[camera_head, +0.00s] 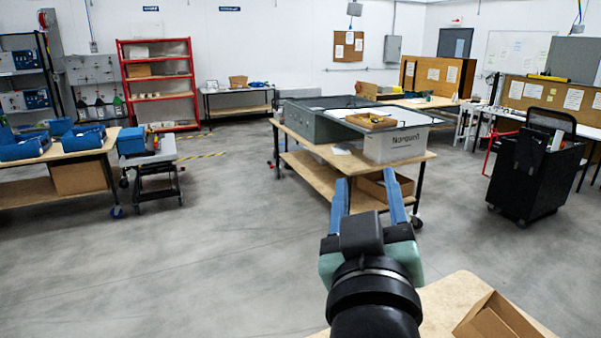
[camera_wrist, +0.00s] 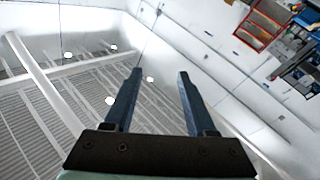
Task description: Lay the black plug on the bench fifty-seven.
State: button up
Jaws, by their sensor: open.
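My gripper (camera_head: 370,188) is open and empty, held up in the lower middle of the head view. In the wrist view its two blue fingers (camera_wrist: 160,75) are spread apart, with only ceiling and wall beyond them. I cannot make out a black plug in either view. No bench can be read as number fifty-seven. A wooden-topped bench (camera_head: 435,300) lies below and to the right of my gripper in the head view.
An open cardboard box (camera_head: 495,318) sits on the near bench. A wheeled workbench (camera_head: 318,150) with grey housings and a white bin (camera_head: 395,145) stands ahead. A black cart (camera_head: 535,175) is at right, a grey trolley (camera_head: 150,160) at left.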

jog(key=s+a+r+m+t+y, duration=0.1)
jog(key=s+a+r+t, duration=0.3)
jog(key=r, duration=0.5)
jog(key=s+a+r+m+t+y, duration=0.1)
jog(key=s+a+r+t+y, duration=0.1)
jog(key=s+r, duration=0.5)
notch_tip(320, 180, up, 3)
jog(key=shift+s+a+f+t, duration=0.2)
jog(key=shift+s+a+t, duration=0.15)
jog(key=shift+a+t, duration=0.7)
